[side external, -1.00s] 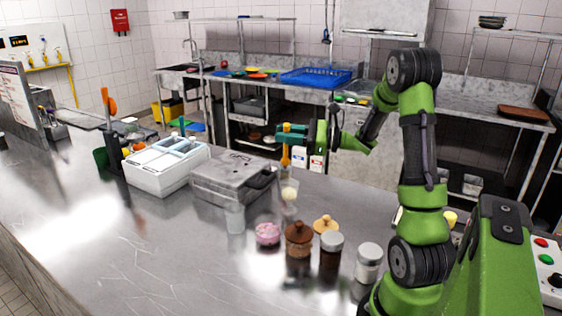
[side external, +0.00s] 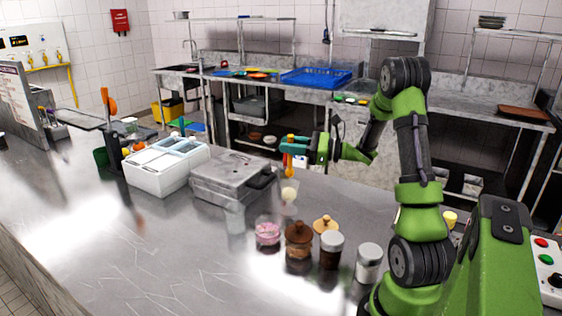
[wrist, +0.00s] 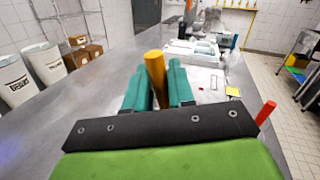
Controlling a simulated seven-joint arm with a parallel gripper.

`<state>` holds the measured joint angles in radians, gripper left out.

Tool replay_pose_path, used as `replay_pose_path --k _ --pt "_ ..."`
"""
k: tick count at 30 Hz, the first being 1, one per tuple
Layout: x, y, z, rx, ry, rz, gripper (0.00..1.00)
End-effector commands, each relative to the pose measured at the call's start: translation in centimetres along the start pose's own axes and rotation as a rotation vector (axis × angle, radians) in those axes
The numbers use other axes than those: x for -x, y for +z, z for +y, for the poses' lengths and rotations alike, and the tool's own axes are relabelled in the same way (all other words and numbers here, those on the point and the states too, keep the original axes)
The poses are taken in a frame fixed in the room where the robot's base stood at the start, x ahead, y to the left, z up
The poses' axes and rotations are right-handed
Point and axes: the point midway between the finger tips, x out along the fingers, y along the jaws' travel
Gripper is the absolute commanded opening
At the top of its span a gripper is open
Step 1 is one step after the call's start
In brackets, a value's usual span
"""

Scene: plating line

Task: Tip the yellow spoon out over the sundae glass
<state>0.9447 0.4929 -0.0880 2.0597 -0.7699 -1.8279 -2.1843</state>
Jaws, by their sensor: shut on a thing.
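My gripper (side external: 290,147) has teal fingers shut on the yellow spoon (side external: 289,160). In the side view the spoon shows above and below the fingers, just over the sundae glass (side external: 289,193). The glass is clear, stands upright on the steel counter and holds something pale. In the wrist view the spoon's thick yellow handle (wrist: 155,68) stands up between the two teal fingers (wrist: 158,88). The spoon's bowl is too small in the side view and hidden in the wrist view, so I cannot tell what it holds.
A grey lidded box (side external: 230,178) and a white container (side external: 167,165) stand left of the glass. A pink-filled jar (side external: 267,234), a brown jar (side external: 298,245) and other lidded jars (side external: 331,248) stand in front. The counter's left front is clear.

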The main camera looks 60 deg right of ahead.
Motion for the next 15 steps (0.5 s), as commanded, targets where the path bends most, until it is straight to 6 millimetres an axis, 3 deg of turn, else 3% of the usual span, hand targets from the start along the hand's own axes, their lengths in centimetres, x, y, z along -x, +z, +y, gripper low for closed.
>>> replay_pose_path --k 15 --pt "-0.8 -0.8 -4.0 -0.390 0.004 0.079 0.00"
